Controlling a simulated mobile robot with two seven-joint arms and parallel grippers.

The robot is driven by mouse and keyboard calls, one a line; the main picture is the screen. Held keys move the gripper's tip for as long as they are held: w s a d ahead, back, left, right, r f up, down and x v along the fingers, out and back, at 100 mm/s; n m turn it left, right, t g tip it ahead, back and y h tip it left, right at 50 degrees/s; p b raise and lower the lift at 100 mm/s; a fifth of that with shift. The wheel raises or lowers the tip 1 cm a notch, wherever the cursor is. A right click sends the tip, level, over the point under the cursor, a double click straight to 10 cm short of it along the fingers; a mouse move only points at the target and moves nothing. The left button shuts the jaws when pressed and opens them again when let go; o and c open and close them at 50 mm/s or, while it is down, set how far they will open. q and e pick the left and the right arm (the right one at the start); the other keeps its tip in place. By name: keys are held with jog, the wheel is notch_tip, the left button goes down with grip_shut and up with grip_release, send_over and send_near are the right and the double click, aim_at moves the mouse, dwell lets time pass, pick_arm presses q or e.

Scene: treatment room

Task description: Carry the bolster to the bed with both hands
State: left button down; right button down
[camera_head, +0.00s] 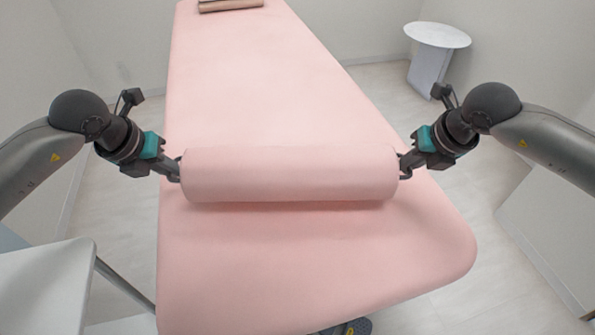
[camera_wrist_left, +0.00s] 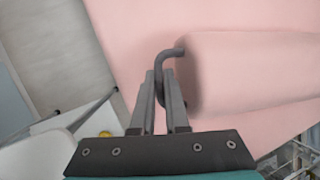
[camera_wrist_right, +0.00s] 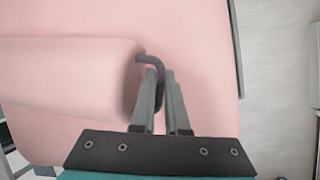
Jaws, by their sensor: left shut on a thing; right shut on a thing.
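The pink bolster (camera_head: 290,174) lies crosswise over the near part of the pink bed (camera_head: 265,80) in the head view. A shadow shows on the bed below it; I cannot tell whether it touches the bed. My left gripper (camera_head: 176,170) is shut on the dark handle at the bolster's left end; that handle (camera_wrist_left: 170,53) shows hooked in the left wrist view. My right gripper (camera_head: 403,168) is shut on the handle at the right end, and that handle (camera_wrist_right: 151,60) shows in the right wrist view. The bolster looks about level.
A folded brown and pink item (camera_head: 230,5) lies at the bed's far end. A round white side table (camera_head: 437,36) stands at the back right. A white surface (camera_head: 45,285) is at the near left. The bed between bolster and folded item is clear.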

pick_arm(q)
jog(key=shift+a, duration=0.15)
pick_arm(e)
jog(key=shift+r, duration=0.1)
